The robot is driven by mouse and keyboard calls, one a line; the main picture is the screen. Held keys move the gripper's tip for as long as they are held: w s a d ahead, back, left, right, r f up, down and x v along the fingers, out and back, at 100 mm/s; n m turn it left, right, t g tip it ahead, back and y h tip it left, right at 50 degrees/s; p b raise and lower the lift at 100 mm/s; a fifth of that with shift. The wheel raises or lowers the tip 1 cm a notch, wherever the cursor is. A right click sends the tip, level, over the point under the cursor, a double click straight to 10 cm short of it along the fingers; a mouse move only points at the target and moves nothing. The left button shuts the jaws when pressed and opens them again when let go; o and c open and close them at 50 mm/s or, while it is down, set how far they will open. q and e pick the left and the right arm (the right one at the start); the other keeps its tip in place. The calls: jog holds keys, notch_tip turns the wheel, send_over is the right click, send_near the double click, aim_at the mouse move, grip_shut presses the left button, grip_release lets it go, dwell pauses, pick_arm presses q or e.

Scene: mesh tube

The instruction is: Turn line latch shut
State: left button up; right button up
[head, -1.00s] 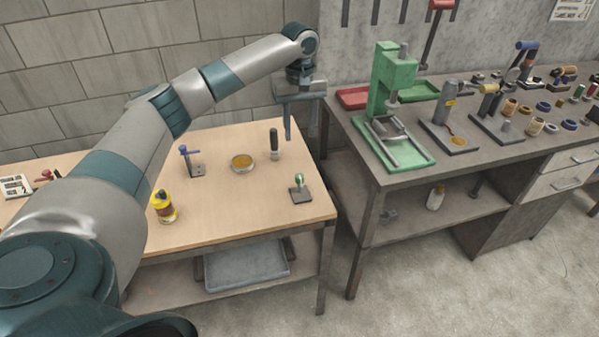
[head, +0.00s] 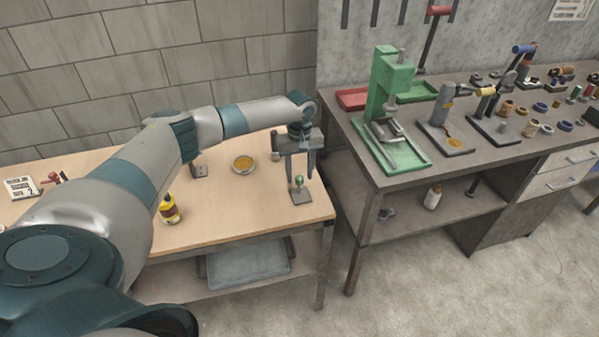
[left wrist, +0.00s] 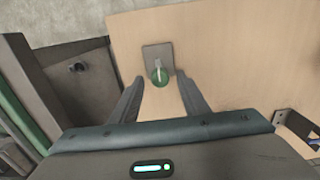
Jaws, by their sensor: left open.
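The latch is most likely the small fitting with a green knob (head: 298,183) on a grey base plate (head: 302,197), near the front right corner of the wooden table. My left gripper (head: 301,175) is open and points down over it. In the left wrist view the green knob (left wrist: 159,77) appears between the two fingertips, with a pale lever across it and the plate (left wrist: 157,54) beyond. I see no finger contact, and the remaining height gap is hard to judge. My right gripper is not in view.
On the wooden table (head: 240,205) stand a yellow bottle (head: 169,210), a round dish (head: 243,164) and a bracket (head: 199,170) partly behind my arm. A grey workbench (head: 400,180) with a green press (head: 390,100) stands to the right, across a narrow gap.

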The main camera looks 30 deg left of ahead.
pick_arm(q)
jog(key=shift+f, duration=0.55)
grip_shut()
